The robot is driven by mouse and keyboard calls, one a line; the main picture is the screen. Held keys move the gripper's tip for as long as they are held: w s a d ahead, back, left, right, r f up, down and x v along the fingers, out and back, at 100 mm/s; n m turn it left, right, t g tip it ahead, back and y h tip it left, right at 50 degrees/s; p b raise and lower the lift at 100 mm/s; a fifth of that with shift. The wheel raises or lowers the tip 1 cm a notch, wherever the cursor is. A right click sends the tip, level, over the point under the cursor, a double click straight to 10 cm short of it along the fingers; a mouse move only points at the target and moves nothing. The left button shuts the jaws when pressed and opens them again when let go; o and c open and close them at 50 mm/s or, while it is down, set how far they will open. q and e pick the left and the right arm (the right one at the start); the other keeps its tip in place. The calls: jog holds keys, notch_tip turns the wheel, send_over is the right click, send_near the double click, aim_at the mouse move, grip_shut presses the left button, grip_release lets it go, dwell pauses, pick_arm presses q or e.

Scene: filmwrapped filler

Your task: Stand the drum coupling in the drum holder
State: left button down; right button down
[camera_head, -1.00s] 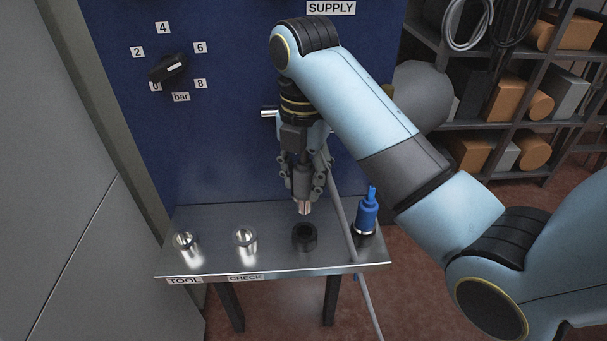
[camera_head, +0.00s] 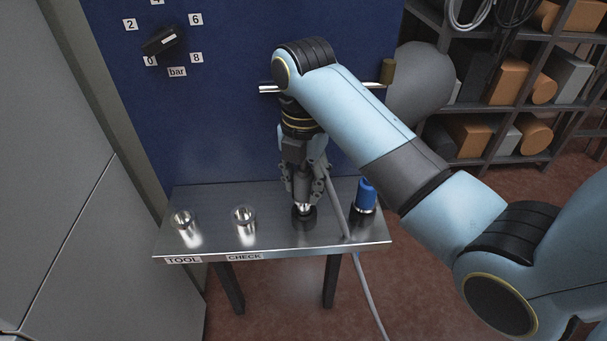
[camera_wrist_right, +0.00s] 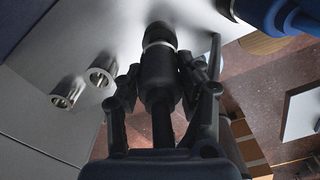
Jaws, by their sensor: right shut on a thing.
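My right gripper (camera_head: 303,200) points down over the bench and is shut on the drum coupling (camera_head: 304,209). Its bright metal tip shows below the fingers; in the right wrist view, its dark body (camera_wrist_right: 158,72) stands between the fingers. The drum holder (camera_head: 303,222) is the black round socket on the bench, directly under the coupling. The tip is at the holder's mouth and the coupling looks upright. I cannot tell how far it is inside. The holder also shows in the right wrist view (camera_wrist_right: 160,31). My left gripper is not in view.
A grey hose (camera_head: 357,262) hangs over the bench's front edge. A blue-topped part (camera_head: 366,195) stands close right of the holder. Two metal cups, one at TOOL (camera_head: 183,222) and one at CHECK (camera_head: 244,219), stand left. The blue panel (camera_head: 215,130) rises behind.

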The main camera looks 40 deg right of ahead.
jog(key=shift+f+b, duration=0.3)
jog(key=shift+f, duration=1.1)
jog(key=shift+f+p, duration=0.3)
jog(key=c, duration=0.8)
grip_release()
jog(key=shift+o, duration=0.2)
